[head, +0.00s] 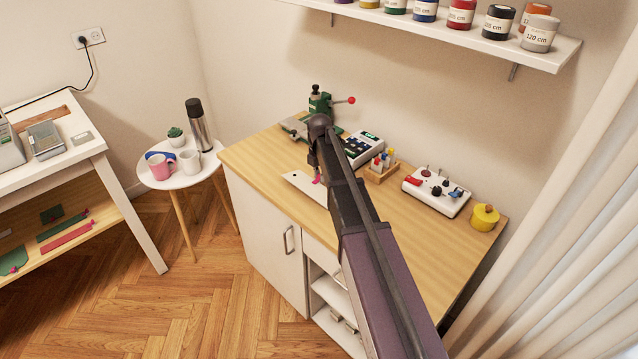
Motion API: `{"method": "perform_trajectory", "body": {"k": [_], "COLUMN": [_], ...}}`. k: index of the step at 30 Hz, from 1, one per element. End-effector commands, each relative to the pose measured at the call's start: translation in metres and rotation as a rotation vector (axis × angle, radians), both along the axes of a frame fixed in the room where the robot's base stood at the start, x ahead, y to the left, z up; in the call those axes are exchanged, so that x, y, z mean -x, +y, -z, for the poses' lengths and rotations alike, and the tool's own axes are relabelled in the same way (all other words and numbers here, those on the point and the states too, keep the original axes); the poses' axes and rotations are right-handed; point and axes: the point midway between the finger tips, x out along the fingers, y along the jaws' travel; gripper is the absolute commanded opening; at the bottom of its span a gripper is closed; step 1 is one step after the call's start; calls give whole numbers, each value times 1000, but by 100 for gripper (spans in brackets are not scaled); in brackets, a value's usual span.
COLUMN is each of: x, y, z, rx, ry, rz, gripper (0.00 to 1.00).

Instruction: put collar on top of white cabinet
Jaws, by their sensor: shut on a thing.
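The white cabinet (262,220) stands in the middle of the head view, with a light wooden top (250,153). My gripper (316,168) is low over the cabinet top's front part and is partly hidden by my arm. It is shut on a small pink thing, seemingly the collar (316,180), of which little shows. A flat whitish piece (298,184) lies right beside and below it. I cannot tell whether the two are joined, or whether the pink thing touches the surface.
On the cabinet top are a green-and-black device (318,102), a keypad box (364,147), a wooden holder (383,170), a white control box (436,192) and a yellow pot (484,217). A round side table (180,181) with mugs stands left. A wall shelf (450,35) hangs above.

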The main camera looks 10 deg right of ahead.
Motion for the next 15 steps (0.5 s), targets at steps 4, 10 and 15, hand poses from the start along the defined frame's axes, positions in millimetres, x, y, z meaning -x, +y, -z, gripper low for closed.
{"method": "perform_trajectory", "body": {"k": [4,10,15], "x": [0,0,0], "y": [0,0,0], "z": [16,20,19], "rx": [0,0,0], "ry": [0,0,0], "rz": [0,0,0], "gripper": [0,0,0]}}
